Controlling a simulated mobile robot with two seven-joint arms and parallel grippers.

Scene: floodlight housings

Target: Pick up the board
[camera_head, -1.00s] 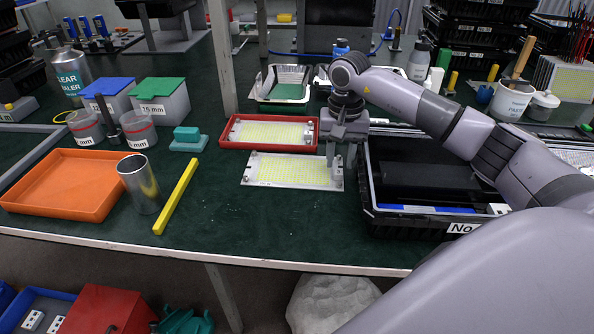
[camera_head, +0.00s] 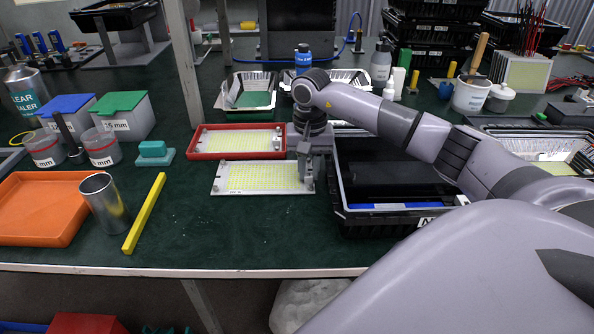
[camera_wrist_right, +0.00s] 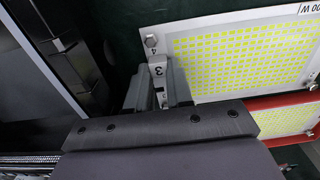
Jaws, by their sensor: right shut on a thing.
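A flat light-coloured board (camera_head: 258,177) with a grid of yellow squares lies on the dark green bench top, in front of a red tray. My right gripper (camera_head: 306,183) is at the board's right end, fingers pointing down and closed on its edge. In the right wrist view, the board (camera_wrist_right: 240,55) extends to the right of the gripper (camera_wrist_right: 157,90), and a pale strip marked "3" shows between the fingers. I cannot tell whether the board is lifted at all. My left gripper is not in view.
The red tray (camera_head: 196,151) behind holds a similar board (camera_head: 236,141). A black crate (camera_head: 345,217) stands close to the right of my gripper. A yellow bar (camera_head: 146,212), a metal cup (camera_head: 104,203) and an orange tray (camera_head: 38,237) are to the left. Bench in front of the board is clear.

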